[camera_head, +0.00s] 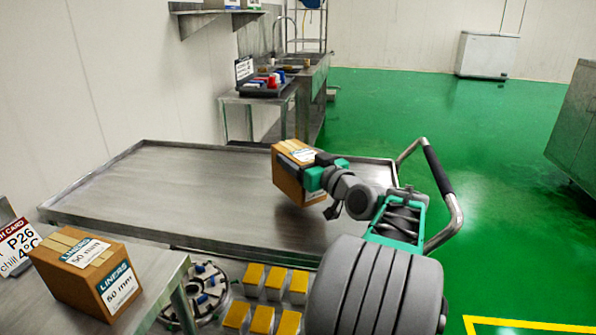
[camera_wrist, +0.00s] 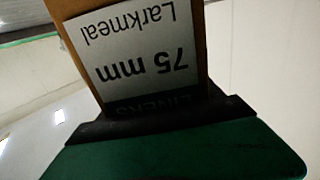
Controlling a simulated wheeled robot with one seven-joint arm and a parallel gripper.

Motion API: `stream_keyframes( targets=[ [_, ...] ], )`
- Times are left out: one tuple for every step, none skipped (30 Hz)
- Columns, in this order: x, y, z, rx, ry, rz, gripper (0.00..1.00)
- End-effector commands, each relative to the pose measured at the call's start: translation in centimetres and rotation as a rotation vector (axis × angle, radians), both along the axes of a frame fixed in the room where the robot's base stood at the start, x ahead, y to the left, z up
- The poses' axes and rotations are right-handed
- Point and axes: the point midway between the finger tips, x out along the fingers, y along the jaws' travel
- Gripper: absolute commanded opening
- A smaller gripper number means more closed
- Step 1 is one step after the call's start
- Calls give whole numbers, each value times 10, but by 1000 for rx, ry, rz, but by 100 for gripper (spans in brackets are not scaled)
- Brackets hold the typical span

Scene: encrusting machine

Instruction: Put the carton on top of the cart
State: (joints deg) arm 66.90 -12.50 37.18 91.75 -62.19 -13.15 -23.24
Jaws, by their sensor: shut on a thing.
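A brown carton (camera_head: 287,183) with a white label is held over the right part of the cart's flat metal top (camera_head: 170,190). The wrist view shows its label upside down, reading 75 mm Larkmeal, on the carton (camera_wrist: 140,50). My gripper (camera_head: 308,172) is shut on this carton from its right side. A dark shadow lies under the carton; I cannot tell whether its base touches the cart top. The cart has a raised rim and a black-gripped handle (camera_head: 437,170) at its right end. The rest of its top is bare.
A second carton (camera_head: 85,273), labelled LINERS 50 mm, stands on a side table at lower left beside a P26 card (camera_head: 18,245). Yellow-topped blocks (camera_head: 273,283) and a round part (camera_head: 203,290) sit below the cart's near edge. Green floor is open at right.

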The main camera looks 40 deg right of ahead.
Motion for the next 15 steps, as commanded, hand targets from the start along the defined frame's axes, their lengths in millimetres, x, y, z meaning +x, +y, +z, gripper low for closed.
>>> stream_keyframes(
  targets=[
    [5, -2, -7, 2, 1, 2, 17],
    [5, -2, -13, 2, 2, 2, 17],
    [5, -2, -22, 4, 1, 1, 17],
    [4, -2, -28, 3, 2, 1, 17],
    [4, -2, -32, 3, 1, 1, 17],
    [4, -2, -36, 2, 0, 1, 17],
    [4, -2, -36, 0, -1, 1, 17],
    [4, -2, -36, -1, -1, 1, 17],
    [4, -2, -35, -2, -1, 1, 17],
    [4, -2, -35, -2, -1, 1, 17],
    [4, -2, -35, -1, -1, 1, 17],
    [4, -2, -35, -1, -1, 1, 17],
    [4, -2, -36, -1, -1, 1, 17],
    [4, -2, -36, -1, -1, 1, 17],
    [4, -2, -38, -1, -1, 1, 17]
  ],
)
